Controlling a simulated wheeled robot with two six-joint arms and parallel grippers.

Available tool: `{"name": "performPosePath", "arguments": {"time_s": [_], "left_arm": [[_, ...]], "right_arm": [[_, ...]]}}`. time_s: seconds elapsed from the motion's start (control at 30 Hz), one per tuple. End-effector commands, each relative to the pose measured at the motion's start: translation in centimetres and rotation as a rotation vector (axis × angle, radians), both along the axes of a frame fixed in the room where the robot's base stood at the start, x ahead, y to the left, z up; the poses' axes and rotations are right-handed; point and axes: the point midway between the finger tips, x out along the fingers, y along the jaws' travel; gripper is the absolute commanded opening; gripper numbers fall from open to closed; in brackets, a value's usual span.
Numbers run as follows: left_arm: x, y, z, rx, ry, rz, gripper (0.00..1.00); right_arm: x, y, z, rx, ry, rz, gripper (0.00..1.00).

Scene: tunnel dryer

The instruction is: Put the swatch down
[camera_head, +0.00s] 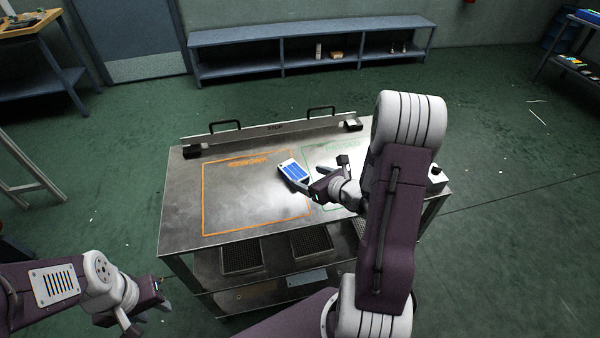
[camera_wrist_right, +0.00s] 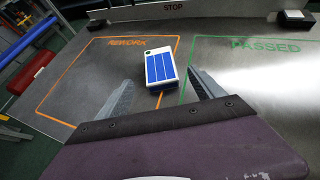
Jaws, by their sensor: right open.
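The swatch (camera_head: 294,171), a white block with blue stripes on its face, is at the right edge of the orange REWORK outline (camera_head: 204,200), on the metal table top. It also shows in the right wrist view (camera_wrist_right: 160,66), just beyond my fingertips and over or beside the orange line. I cannot tell for certain whether it lies flat on the table. My right gripper (camera_head: 314,182) is open, its two fingers (camera_wrist_right: 163,88) apart with the swatch ahead of the gap. My left gripper (camera_head: 146,314) is low at the left, away from the table; its fingers are unclear.
A green PASSED outline (camera_wrist_right: 262,46) lies right of the orange one, partly hidden by my right arm. A raised STOP bar (camera_head: 272,130) with two black handles runs along the table's back edge. Dark trays (camera_head: 241,255) sit on the shelf below.

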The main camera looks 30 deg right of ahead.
Motion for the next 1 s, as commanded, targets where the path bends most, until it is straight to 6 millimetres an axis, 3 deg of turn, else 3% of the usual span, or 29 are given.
{"name": "performPosePath", "arguments": {"time_s": [0.03, 0.1, 0.3, 0.6, 0.67, 0.77, 0.83, 0.9, 1.0], "left_arm": [[0.0, 0.0, 0.3, 0.0, 0.0, 0.0, 0.36], [0.0, 0.0, 2.7, 0.0, 0.001, 0.0, 0.36], [0.0, 0.0, 5.3, 0.0, 0.0, 0.0, 0.36], [0.0, 0.0, 5.9, 0.0, 0.0, 0.0, 0.36], [0.0, 0.0, 5.9, 0.0, 0.0, 0.0, 0.36], [0.0, 0.0, 5.9, 0.0, 0.0, 0.0, 0.36], [0.0, 0.0, 5.8, 0.0, 0.0, 0.0, 0.36], [0.0, 0.0, 5.8, 0.0, 0.0, 0.0, 0.36], [0.0, 0.0, 5.8, 0.0, 0.0, 0.0, 0.36]], "right_arm": [[-1.1, -0.3, 0.8, 0.0, -0.001, -0.005, 0.78], [-1.7, -0.3, 1.8, 0.005, 0.007, -0.001, 0.78], [-3.0, -0.5, 2.2, 0.003, 0.005, 0.0, 0.78], [-3.5, -0.5, 2.0, -0.001, 0.0, 0.003, 0.78], [-3.5, 0.4, 2.1, -0.004, -0.002, 0.042, 0.78], [-3.7, 5.4, 3.2, -0.033, -0.002, 0.264, 0.78], [-5.4, 10.9, 4.0, -0.091, 0.005, 0.54, 0.78], [-8.6, 15.6, 4.3, -0.183, 0.019, 0.848, 0.78], [-14.1, 19.1, 3.9, -0.369, 0.038, 1.268, 0.78]]}}
